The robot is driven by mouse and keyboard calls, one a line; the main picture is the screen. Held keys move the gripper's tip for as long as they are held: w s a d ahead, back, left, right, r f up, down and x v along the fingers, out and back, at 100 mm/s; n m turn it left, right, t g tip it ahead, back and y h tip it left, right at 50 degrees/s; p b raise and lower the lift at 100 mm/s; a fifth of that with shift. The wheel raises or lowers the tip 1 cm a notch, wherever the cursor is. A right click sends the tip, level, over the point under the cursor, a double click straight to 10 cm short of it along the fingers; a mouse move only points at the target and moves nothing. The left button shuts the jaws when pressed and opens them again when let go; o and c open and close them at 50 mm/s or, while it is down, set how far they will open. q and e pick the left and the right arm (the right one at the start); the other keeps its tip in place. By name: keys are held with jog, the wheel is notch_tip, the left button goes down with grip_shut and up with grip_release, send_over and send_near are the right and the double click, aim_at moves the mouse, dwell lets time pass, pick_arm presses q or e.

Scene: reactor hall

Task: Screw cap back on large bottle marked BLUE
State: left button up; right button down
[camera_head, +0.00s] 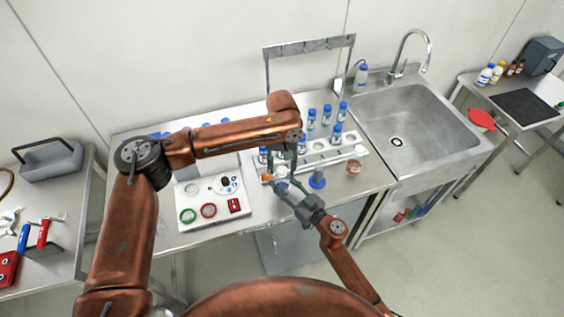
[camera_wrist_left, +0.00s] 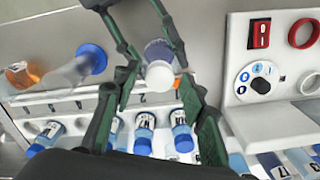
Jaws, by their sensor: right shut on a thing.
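A bottle (camera_wrist_left: 158,52) with a blue-violet body and a round white end shows in the left wrist view. My right gripper (camera_wrist_left: 146,42) reaches in from the top of that view and is shut on this bottle. Its label cannot be read, and I cannot tell whether the white end is a cap or the bare neck. My left gripper (camera_wrist_left: 160,82) is open, with its green fingertips apart on either side of the white end. In the head view my left gripper (camera_head: 290,170) points down over the bench, meeting my right gripper (camera_head: 284,186). The bottle is mostly hidden there.
A white numbered rack (camera_head: 345,154) with several blue-capped bottles stands behind the grippers. A clear cylinder on a blue base (camera_head: 317,180) and an orange flask (camera_head: 353,167) stand close by on the right. A white control panel (camera_head: 212,198) is at left, a sink (camera_head: 410,125) at right.

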pick_arm(q)
jog(key=shift+c, duration=0.6)
grip_shut()
jog(key=m, duration=0.4)
jog(key=shift+f, duration=0.1)
jog(key=m, duration=0.5)
jog(key=shift+m, duration=0.3)
jog(key=m, duration=0.5)
jog(key=shift+m, duration=0.3)
jog(key=m, duration=0.6)
jog(key=shift+w+a+m, duration=0.1)
jog(key=shift+m, duration=0.3)
jog(key=shift+o, duration=0.9)
grip_release()
